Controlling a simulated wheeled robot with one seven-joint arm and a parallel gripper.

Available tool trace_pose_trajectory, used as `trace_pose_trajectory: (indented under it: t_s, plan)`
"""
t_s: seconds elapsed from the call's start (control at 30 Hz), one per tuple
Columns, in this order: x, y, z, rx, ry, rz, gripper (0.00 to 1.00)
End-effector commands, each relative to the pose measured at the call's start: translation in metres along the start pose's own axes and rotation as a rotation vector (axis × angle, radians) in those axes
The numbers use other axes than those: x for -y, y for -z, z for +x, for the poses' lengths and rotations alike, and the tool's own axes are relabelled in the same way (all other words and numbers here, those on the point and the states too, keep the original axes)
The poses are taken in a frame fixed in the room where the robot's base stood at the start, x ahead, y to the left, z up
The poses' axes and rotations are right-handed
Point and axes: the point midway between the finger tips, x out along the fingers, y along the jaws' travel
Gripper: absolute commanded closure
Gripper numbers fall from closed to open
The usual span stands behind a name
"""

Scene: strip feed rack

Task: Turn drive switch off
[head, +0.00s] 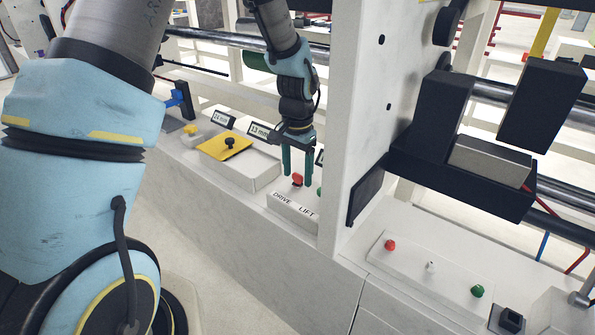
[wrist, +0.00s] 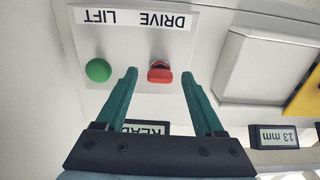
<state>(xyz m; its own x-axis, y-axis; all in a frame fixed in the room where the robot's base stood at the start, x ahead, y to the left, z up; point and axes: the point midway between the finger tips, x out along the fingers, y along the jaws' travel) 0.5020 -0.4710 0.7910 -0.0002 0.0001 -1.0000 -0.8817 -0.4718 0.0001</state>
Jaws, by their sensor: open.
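The drive switch is a red knob (head: 297,180) above the word DRIVE on a white panel (head: 294,210). It also shows in the wrist view (wrist: 159,73), below the upside-down DRIVE label. My gripper (head: 298,175) points down over the panel in the head view. In the wrist view its two green fingers (wrist: 158,75) are apart, one on each side of the red knob, with nothing held. I cannot tell whether a finger touches the knob.
A green LIFT button (wrist: 98,70) sits close beside the left finger in the wrist view. A white upright wall (head: 350,130) stands right of my gripper. Another panel (head: 425,265) carries several buttons.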

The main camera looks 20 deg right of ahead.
Motion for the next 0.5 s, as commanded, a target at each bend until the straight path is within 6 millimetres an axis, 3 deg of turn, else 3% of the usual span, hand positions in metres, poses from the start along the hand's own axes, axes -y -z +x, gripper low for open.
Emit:
trace_pose_trajectory:
  t_s: [0.27, 0.5]
  plan:
    - [0.001, 0.001, -0.009, -0.003, 0.001, -0.001, 0.3]
    - [0.001, 0.001, -0.053, -0.005, 0.002, 0.0, 0.3]
